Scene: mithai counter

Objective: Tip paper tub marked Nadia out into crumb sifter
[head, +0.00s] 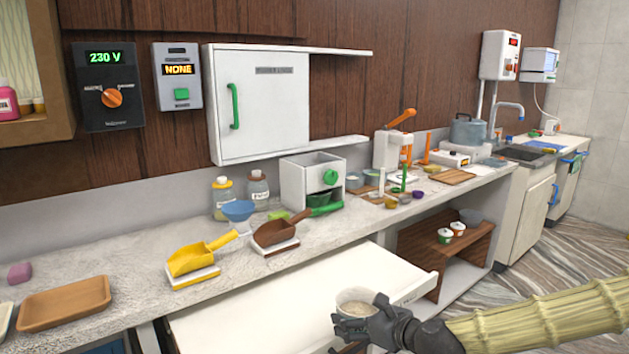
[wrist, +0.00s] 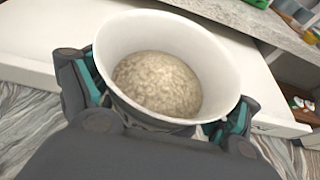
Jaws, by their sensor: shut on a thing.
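My gripper (head: 352,322) is shut on a white paper tub (head: 344,296), low in front of the counter at the open drawer. In the wrist view my gripper's fingers (wrist: 150,124) lie around both sides of the tub (wrist: 165,30). The tub is roughly upright, its mouth open, with pale grainy stuff inside. No name on it can be read. A white box with a green knob (head: 296,186) and a green tray at its foot stands on the counter; I cannot tell whether it is the crumb sifter.
A wide white drawer (head: 270,312) stands pulled out below the counter. A yellow scoop (head: 189,260), a brown scoop (head: 275,231) and a tan tray (head: 66,303) lie on the counter. Two small lidded tubs (head: 445,236) sit on the lower shelf. A white cabinet (head: 262,100) hangs above.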

